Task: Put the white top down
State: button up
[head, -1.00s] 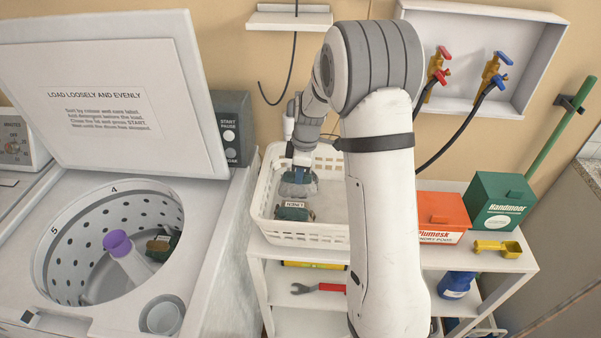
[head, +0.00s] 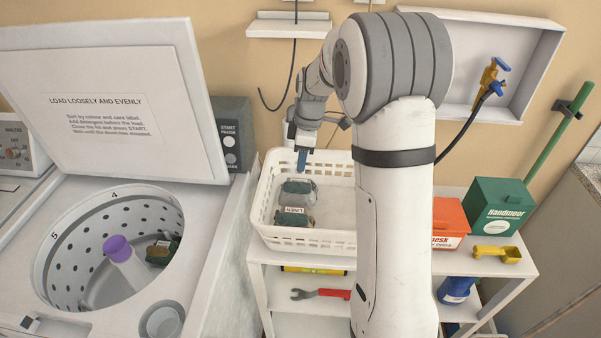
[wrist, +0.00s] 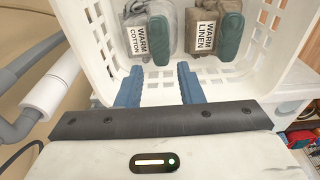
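Two folded garments lie in the white basket (head: 340,238). The paler grey-white one (wrist: 153,30), labelled WARM COTTON, is at left in the wrist view; I take it for the white top. The browner one (wrist: 210,30), labelled WARM LINEN, lies beside it. Both have a dark green part. In the head view one bundle (head: 298,187) lies behind another (head: 293,218). My gripper (wrist: 159,85) is open and empty, its blue fingers apart. In the head view it (head: 301,160) is above the basket's back part, clear of the garments.
A washer with its white lid (head: 110,105) raised stands at left; its drum holds a purple-capped post (head: 117,248) and a dark bundle (head: 160,252). Red (head: 449,222) and green (head: 499,205) boxes and a yellow scoop (head: 497,254) stand right of my arm. The basket's right part is free.

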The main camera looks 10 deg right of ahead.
jog(key=s+r+m+t, duration=0.1)
jog(key=s+r+m, duration=0.5)
jog(key=s+r, duration=0.55)
jog(key=s+f+m+t+h, duration=0.1)
jog(key=s+f+m, duration=0.2)
jog(key=s+m, duration=0.5)
jog(key=s, duration=0.9)
jog(key=shift+a+f+t, duration=0.2)
jog(key=shift+a+t, duration=0.05)
jog(key=shift+t, duration=0.15)
